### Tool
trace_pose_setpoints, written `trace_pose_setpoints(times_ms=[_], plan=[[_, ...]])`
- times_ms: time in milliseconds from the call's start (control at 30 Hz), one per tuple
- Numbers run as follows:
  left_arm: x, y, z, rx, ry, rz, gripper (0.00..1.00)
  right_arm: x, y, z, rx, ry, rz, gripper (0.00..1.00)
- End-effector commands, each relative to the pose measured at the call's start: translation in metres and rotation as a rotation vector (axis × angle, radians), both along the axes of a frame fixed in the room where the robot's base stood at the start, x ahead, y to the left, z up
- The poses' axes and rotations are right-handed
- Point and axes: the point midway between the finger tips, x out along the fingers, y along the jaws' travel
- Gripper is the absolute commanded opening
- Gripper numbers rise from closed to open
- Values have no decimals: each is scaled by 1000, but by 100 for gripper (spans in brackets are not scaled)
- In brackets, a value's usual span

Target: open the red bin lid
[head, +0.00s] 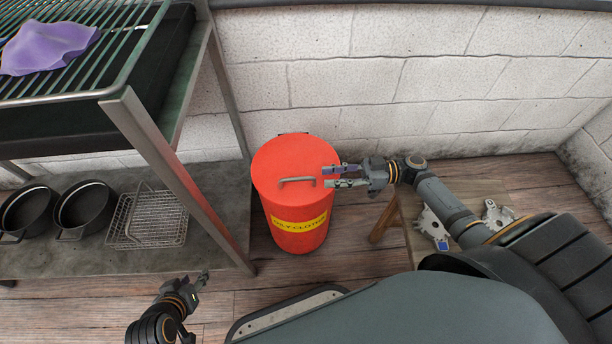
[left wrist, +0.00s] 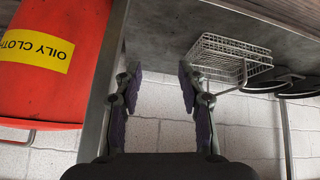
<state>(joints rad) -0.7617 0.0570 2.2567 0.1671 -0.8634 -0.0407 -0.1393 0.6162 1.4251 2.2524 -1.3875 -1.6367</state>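The red bin (head: 290,220) stands on the floor beside the rack, with a yellow label reading oily cloths. Its round red lid (head: 285,160) lies flat on top and looks closed. A grey bar handle (head: 297,180) sits near the lid's front. My right gripper (head: 325,176) is open, with its fingers pointing left over the lid's right edge, a little right of the handle. Nothing shows between its fingers. My left gripper (head: 204,282) is low, left of the bin. In the left wrist view it (left wrist: 160,82) is open and empty, and the bin (left wrist: 50,60) shows at the upper left.
A metal rack (head: 165,150) stands left of the bin, with black pots (head: 85,207) and a wire basket (head: 150,217) on its lower shelf. A purple cloth (head: 48,45) lies on the top grate. A brick wall (head: 420,75) is behind. Metal parts (head: 433,228) lie at right.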

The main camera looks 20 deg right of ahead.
Motion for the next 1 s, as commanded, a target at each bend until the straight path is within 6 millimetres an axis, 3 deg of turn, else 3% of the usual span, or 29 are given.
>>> trace_pose_setpoints(times_ms=[100,333,500,800,1000], plan=[[24,2,16,6,-109,8,40,6,23,0,4,-3,0,34],[59,5,50,12,-286,21,40,16,58,-1,4,-1,0,34],[70,6,64,15,-350,25,40,20,71,0,2,-1,0,34],[72,6,66,16,-362,26,40,21,73,0,0,0,-1,34],[71,6,66,16,-361,26,40,21,73,0,0,0,0,8]])
